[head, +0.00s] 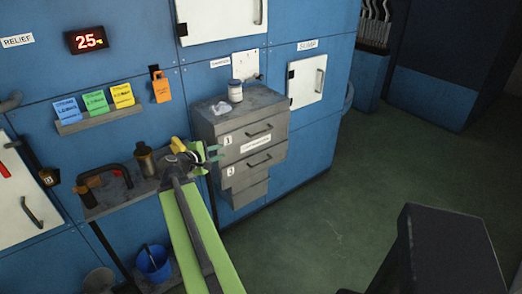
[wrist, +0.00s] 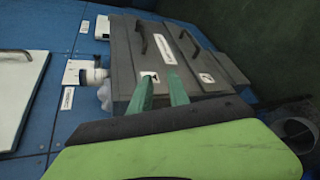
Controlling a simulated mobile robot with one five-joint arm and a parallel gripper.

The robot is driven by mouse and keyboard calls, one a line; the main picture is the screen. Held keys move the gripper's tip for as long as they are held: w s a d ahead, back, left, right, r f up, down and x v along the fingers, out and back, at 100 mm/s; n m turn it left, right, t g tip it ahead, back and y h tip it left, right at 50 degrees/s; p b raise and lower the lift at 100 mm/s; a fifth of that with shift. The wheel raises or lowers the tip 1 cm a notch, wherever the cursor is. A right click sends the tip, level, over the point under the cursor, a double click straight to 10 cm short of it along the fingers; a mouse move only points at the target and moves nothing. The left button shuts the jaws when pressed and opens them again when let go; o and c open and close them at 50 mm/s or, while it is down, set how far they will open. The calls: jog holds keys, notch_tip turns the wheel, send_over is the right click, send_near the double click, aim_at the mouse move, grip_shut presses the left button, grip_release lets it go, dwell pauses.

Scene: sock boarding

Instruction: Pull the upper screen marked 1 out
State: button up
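The upper screen marked 1 (head: 240,137) is a grey drawer front with a dark bar handle (head: 258,132), in the grey cabinet at the middle of the head view. It looks shut. In the wrist view its handle (wrist: 143,40) and its 1 tag (wrist: 150,76) show, turned sideways. The lower screen marked 2 (head: 240,173) sits below with its own handle (head: 260,160). My gripper (head: 217,153) is at the left of the cabinet front, left of the handles. Its two green fingers (wrist: 161,80) are apart with nothing between them, and no contact with a handle shows.
A white jar (head: 235,91) and a crumpled clear item (head: 220,107) stand on the cabinet top. A shelf with a brown canister (head: 146,160) is to the left, a blue bucket (head: 153,262) below. Green floor (head: 310,215) is open at the right.

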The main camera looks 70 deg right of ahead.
aim_at(259, 134)
jog(key=shift+n+g+h, duration=0.6)
jog(key=shift+h, duration=0.2)
jog(key=s+b+x, duration=0.1)
jog(key=x, duration=0.6)
jog(key=s+r+b+x, duration=0.1)
jog(key=b+x, duration=0.1)
jog(key=x, duration=0.6)
jog(key=s+r+b+x, duration=0.1)
jog(key=s+x, duration=0.1)
jog(key=x, duration=0.5)
jog(key=shift+s+d, duration=0.1)
jog(key=shift+d, duration=0.05)
grip_shut()
